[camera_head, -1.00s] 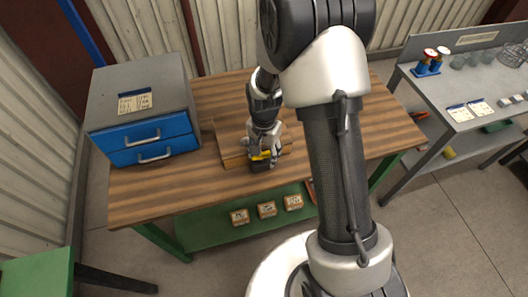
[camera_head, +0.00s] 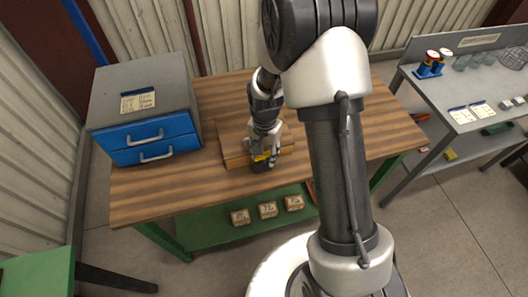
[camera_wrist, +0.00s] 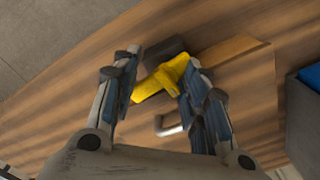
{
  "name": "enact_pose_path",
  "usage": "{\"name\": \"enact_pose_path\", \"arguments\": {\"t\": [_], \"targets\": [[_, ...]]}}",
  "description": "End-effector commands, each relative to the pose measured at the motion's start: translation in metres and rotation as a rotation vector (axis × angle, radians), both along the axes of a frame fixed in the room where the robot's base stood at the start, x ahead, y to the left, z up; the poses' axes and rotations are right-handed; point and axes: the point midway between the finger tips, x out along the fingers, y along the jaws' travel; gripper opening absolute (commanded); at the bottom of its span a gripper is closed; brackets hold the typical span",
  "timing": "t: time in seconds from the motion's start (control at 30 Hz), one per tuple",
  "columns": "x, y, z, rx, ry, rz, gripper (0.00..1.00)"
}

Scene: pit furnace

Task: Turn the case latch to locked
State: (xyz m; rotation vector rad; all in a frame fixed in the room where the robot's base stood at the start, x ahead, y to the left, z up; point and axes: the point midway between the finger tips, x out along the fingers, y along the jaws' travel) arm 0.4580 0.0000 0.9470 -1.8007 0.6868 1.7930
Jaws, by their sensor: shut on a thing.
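The case (camera_head: 232,150) is a wooden box with a flat lid, lying on the workbench in the head view; its side also shows in the wrist view (camera_wrist: 232,52). The case latch (camera_wrist: 162,78) is a bright yellow piece at the case's front, and a bit of it shows in the head view (camera_head: 261,157). My gripper (camera_wrist: 160,80) is shut on the latch, with one finger on each side of it. In the head view my gripper (camera_head: 266,158) hides much of the latch and the case's front. A dark block (camera_wrist: 165,47) is beside the latch.
A grey cabinet with blue drawers (camera_head: 150,133) stands left of the case. A grey side table (camera_head: 470,90) with small items is at the right. Several small labelled boxes (camera_head: 267,209) sit on the green shelf below. The bench top (camera_head: 160,200) is clear at front left.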

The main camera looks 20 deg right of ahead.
Motion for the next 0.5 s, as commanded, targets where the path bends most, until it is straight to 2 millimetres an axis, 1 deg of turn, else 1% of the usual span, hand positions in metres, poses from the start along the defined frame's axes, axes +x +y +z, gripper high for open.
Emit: {"name": "enact_pose_path", "arguments": {"t": [0.03,0.27,0.5], "targets": [[-0.0046,-0.0043,-0.0023,-0.003,0.013,0.021,0.17],[-0.0036,-0.0059,-0.0026,-0.003,0.016,0.186,0.17],[-0.0012,-0.0071,-0.0029,-0.002,0.017,0.413,0.17]]}}
